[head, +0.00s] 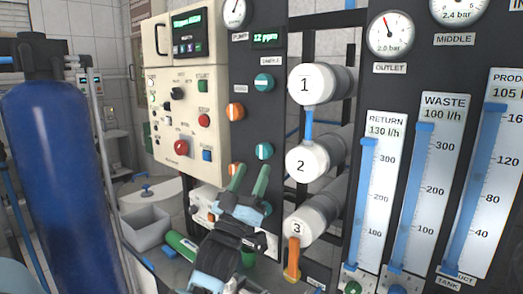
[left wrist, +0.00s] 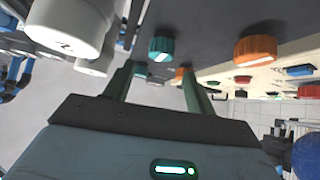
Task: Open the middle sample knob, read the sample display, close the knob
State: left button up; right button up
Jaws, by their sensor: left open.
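The teal knob in the middle of the sample column (head: 264,151) sits on the dark panel. Another teal knob (head: 264,82) is above it, under the SAMPLE label. The sample display (head: 266,38) reads 12 ppm in green. My left gripper (head: 250,172) is open and empty, its fingertips just below the middle knob in the head view. In the left wrist view a teal knob (left wrist: 162,47) is beyond the open fingers (left wrist: 159,72), apart from them; I cannot tell which knob it is. My arm hides the lower panel. My right gripper is not in view.
Orange knobs (head: 235,112) are left of the teal ones. White numbered cylinders (head: 306,84) stick out to the right, close to my gripper. A cream control box (head: 186,95) with buttons is at left, and a blue tank (head: 62,175) stands further left.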

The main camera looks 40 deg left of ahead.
aim_at(261, 152)
pick_arm(q)
jog(key=p+x, duration=0.1)
jog(key=x, duration=0.4)
jog(key=shift+w+r, duration=0.1)
jog(key=shift+r, duration=0.05)
jog(key=shift+w+a+r, duration=0.15)
jog(key=shift+w+r, duration=0.25)
jog(key=shift+w, duration=0.15)
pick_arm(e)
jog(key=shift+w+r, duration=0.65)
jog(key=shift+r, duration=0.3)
pick_arm(q)
jog(key=shift+c, duration=0.3)
jog(key=c, duration=0.9)
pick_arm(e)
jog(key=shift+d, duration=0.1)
